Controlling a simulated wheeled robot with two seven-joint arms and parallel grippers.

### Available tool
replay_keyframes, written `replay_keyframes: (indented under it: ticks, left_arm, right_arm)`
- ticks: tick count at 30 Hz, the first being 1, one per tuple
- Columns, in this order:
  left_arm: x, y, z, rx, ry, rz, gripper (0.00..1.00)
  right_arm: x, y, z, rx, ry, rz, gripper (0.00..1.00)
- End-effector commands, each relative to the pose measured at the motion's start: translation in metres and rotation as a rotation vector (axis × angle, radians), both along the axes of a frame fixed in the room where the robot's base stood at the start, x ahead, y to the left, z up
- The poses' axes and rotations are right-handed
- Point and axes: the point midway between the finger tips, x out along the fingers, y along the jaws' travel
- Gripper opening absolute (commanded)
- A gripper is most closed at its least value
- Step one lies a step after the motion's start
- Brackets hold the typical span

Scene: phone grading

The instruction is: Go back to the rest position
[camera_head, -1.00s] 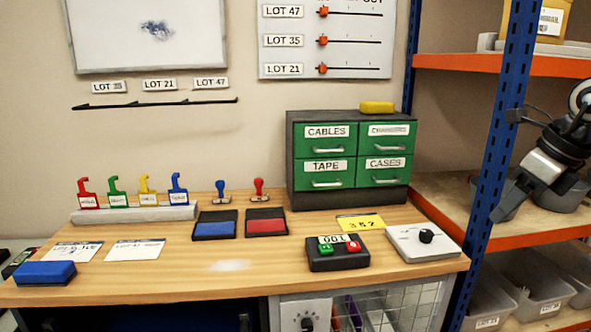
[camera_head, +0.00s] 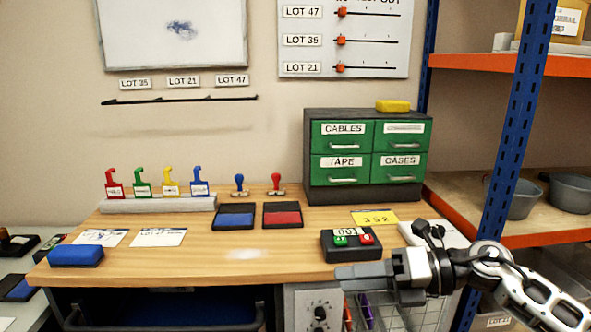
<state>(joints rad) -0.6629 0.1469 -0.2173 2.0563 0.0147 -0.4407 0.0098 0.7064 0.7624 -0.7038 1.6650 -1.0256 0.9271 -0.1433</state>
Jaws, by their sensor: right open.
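My right gripper (camera_head: 365,273) reaches in from the lower right and points left. Its dark fingers are over the front edge of the wooden workbench (camera_head: 195,262), just in front of the black button box (camera_head: 349,258) with a green and a red button. The jaws are seen from the side and look empty. My right arm hides most of the white dial device (camera_head: 408,231) at the bench's right end. My left gripper is not in view.
A green drawer cabinet (camera_head: 372,200) stands at the back right of the bench. A blue shelf post (camera_head: 515,130) rises at the right. The front middle is clear.

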Motion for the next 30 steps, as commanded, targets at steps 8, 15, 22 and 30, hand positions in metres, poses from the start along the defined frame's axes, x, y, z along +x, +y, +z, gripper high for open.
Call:
replay_keyframes:
  ticks: [8,15,22,30]
  left_arm:
    - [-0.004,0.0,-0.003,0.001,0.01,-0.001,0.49]
    - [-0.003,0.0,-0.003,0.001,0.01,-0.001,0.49]
    - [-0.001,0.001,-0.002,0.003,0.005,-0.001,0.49]
    - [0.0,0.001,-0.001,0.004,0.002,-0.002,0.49]
  right_arm:
    - [-0.022,0.029,-0.042,0.775,0.644,-0.42,0.52]
    - [-0.069,-0.023,-0.168,1.197,1.335,-1.015,0.52]
    - [-0.156,-0.047,-0.258,1.322,1.775,-1.432,0.52]
    - [-0.185,-0.05,-0.278,1.338,1.892,-1.544,0.52]
